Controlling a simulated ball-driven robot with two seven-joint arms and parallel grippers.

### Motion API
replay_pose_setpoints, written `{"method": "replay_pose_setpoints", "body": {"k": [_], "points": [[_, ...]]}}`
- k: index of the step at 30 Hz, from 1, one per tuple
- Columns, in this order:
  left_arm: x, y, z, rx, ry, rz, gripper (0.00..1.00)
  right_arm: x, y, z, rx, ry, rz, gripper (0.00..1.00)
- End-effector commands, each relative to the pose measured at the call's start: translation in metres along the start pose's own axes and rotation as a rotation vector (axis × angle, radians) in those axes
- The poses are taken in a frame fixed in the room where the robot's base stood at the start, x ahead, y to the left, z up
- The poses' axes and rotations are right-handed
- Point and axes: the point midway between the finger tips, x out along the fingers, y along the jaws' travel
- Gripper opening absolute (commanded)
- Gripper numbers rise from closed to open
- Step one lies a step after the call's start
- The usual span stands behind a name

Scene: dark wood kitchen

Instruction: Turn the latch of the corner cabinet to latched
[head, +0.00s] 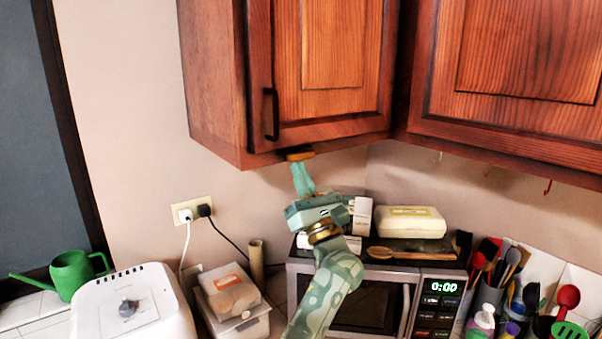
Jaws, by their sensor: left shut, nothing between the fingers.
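The corner cabinet (335,50) hangs on the wall with its wooden door closed or nearly so and a dark vertical handle (271,114) at the door's left. A small brass-coloured piece that looks like the latch (299,155) lies roughly level at the cabinet's bottom edge, right of the handle. My left gripper (301,166) points up from below, with its fingers shut and empty. Its tips are right under the latch; I cannot tell whether they touch it. My right gripper is not in view.
A microwave (347,302) stands below, with a yellow-lidded box (411,222) and a wooden spoon (410,254) on top. A white appliance (133,308), food containers (229,292) and a green watering can (72,274) are at left. Utensils crowd the right. Wall left of my gripper is clear except a socket (191,211).

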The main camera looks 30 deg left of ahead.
Motion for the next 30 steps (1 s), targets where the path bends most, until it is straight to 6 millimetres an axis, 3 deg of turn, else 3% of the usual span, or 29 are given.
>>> {"method": "replay_pose_setpoints", "body": {"k": [8,16,30], "points": [[0.006,0.002,0.006,0.064,-0.001,-0.064,0.00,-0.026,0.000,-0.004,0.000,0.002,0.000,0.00],[0.012,0.007,0.013,0.194,-0.001,-0.193,0.00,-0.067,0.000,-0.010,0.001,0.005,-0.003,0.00],[0.015,0.011,0.015,0.208,-0.001,-0.207,0.00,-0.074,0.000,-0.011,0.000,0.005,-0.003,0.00]]}}
